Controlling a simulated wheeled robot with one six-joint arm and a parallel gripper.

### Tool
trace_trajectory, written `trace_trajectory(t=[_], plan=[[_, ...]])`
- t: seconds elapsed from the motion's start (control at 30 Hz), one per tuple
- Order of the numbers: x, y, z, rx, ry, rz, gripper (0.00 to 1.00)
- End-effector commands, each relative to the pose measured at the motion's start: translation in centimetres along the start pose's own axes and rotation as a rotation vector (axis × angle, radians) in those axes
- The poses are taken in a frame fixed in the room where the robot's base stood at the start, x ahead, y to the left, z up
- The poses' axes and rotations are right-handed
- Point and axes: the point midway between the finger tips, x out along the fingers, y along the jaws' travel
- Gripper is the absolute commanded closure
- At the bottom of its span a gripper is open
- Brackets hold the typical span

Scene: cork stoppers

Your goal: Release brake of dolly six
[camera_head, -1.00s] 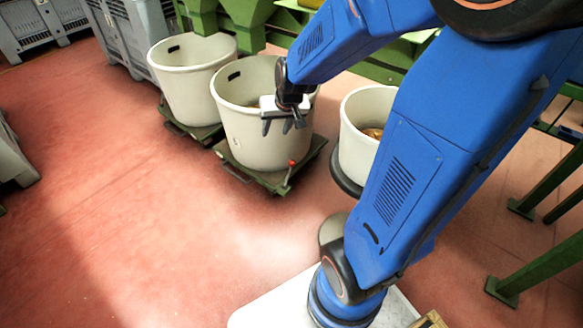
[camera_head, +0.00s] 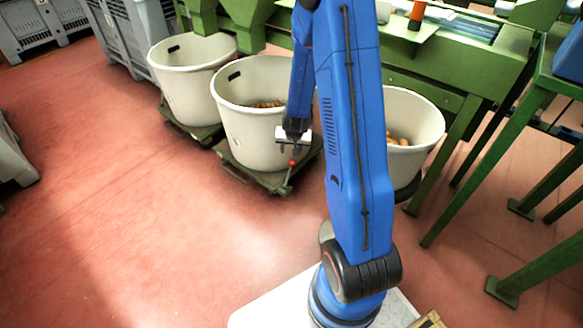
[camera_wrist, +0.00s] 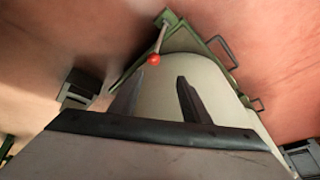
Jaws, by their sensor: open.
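A green dolly (camera_head: 262,178) carries a cream tub (camera_head: 252,135) with corks in it, in the head view. A brake lever with a red knob (camera_head: 291,163) stands up at the dolly's front right corner. In the wrist view the red knob (camera_wrist: 153,59) lies just beyond the left fingertip, on a pale rod at the dolly corner. My gripper (camera_head: 295,149) is open and empty, pointing down just above the knob, close to the tub's wall. In the wrist view my gripper (camera_wrist: 162,82) shows both fingers apart in front of the tub. I see no dolly number.
Another tub (camera_head: 190,85) on a dolly stands behind left. A third tub (camera_head: 412,125) with corks stands to the right, partly behind my arm. Green machine frames line the back and right. The red floor (camera_head: 130,220) in front is clear.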

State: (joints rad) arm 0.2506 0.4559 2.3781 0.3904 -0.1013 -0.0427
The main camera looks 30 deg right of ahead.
Motion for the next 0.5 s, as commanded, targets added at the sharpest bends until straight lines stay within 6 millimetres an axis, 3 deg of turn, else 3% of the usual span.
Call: trace_trajectory(t=[0.1,0.5], plan=[[1.8,0.8,0.2,0.016,0.001,0.017,0.57],[4.6,1.4,0.3,0.025,0.003,0.028,0.57]])
